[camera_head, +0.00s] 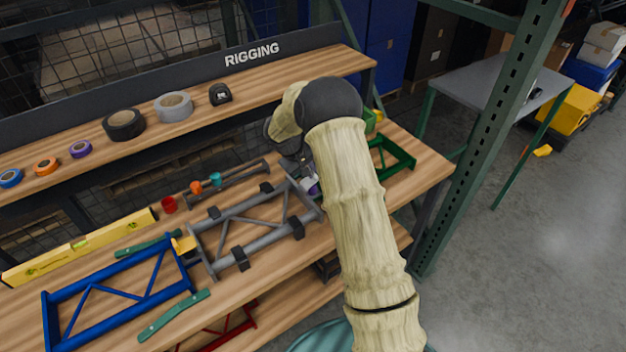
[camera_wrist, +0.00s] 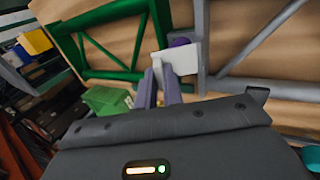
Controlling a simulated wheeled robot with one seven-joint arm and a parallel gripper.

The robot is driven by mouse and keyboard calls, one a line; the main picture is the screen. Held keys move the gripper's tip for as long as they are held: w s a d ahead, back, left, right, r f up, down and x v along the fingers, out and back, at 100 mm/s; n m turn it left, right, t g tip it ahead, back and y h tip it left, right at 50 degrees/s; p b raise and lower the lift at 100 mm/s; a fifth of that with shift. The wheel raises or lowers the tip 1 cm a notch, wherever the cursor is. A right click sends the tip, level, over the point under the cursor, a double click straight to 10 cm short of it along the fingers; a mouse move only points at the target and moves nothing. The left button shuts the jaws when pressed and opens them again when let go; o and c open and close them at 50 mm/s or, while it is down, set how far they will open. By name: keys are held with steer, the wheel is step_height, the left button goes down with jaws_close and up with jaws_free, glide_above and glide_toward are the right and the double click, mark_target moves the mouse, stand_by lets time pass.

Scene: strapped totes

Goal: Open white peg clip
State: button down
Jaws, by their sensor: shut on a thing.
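The white peg clip (camera_wrist: 186,62) sits between the green truss frame (camera_wrist: 137,75) and the grey truss frame (camera_wrist: 200,40), with a purple peg (camera_wrist: 180,42) at its far side. My gripper (camera_wrist: 157,75) is shut on the near left edge of the clip in the wrist view. The clip looks tilted, but whether it is open I cannot tell. In the head view my arm hides most of this spot; a bit of white and purple (camera_head: 313,186) shows beside my gripper. The grey frame (camera_head: 250,225) and green frame (camera_head: 393,158) lie on the wooden bench.
A blue truss frame (camera_head: 120,290), a yellow level (camera_head: 80,247) and teal bars (camera_head: 172,315) lie to the left. A green bin (camera_wrist: 107,100) stands near the green frame. Tape rolls (camera_head: 173,106) stand on the upper shelf. A green rack post (camera_head: 490,140) rises at the right.

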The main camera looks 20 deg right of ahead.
steer(key=a+h+b, duration=0.1)
steer(key=b, duration=0.2)
steer(key=a+t+h+b, duration=0.1)
steer(key=b, duration=0.1)
steer(key=shift+s+f+h+b, duration=0.2)
steer(key=shift+s+h+b, duration=0.05)
steer(key=shift+h+b, duration=0.15)
steer(key=a+t+h+b, duration=0.1)
steer(key=h+b, duration=0.2)
steer(key=b, duration=0.2)
steer(key=s+a+f+t+h+b, duration=0.1)
steer(key=a+h+b, duration=0.1)
steer(key=h+b, duration=0.2)
steer(key=a+t+h+b, duration=0.1)
steer(key=a+h+b, duration=0.1)
steer(key=b, duration=0.4)
steer(key=shift+s+a+f+h+b, duration=0.1)
steer(key=shift+s+f+h+b, duration=0.25)
steer(key=shift+h, duration=0.55)
steer(key=shift+s+r+t, duration=0.1)
steer(key=shift+t, duration=0.2)
steer(key=c, duration=1.5)
jaws_free()
